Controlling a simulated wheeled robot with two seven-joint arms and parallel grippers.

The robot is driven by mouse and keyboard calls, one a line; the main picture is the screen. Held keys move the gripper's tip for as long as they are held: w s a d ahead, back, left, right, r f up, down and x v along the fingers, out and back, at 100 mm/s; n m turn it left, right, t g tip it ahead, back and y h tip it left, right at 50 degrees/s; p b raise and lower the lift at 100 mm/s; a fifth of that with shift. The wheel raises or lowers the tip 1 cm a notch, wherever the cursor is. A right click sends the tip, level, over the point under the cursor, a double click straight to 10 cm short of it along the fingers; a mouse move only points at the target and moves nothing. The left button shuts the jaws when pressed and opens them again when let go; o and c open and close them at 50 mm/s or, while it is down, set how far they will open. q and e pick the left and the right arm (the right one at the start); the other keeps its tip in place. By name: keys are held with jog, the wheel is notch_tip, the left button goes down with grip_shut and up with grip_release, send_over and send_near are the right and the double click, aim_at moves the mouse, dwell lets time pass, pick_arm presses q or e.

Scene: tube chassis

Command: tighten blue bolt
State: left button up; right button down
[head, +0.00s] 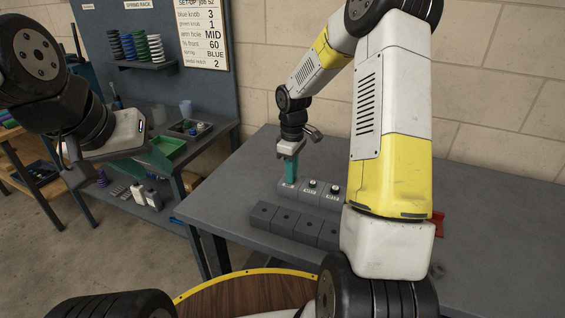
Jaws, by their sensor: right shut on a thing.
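My right gripper (290,147) is shut on an upright teal tool (291,171) above the table. The tool's lower end meets the left block of a row of grey blocks (324,199). The blue bolt cannot be made out; the tool and gripper may hide it.
A second row of dark grey blocks (284,219) lies in front, partly hidden by my right arm. A red object (438,222) shows behind that arm. The right side of the grey table (500,250) is clear. A workbench with a green bin (165,150) stands behind at left.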

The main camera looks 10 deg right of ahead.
jog(key=m, duration=0.3)
jog(key=shift+m, duration=0.4)
jog(key=shift+m, duration=0.7)
jog(key=c, duration=1.3)
grip_release()
jog(key=shift+r, duration=3.95)
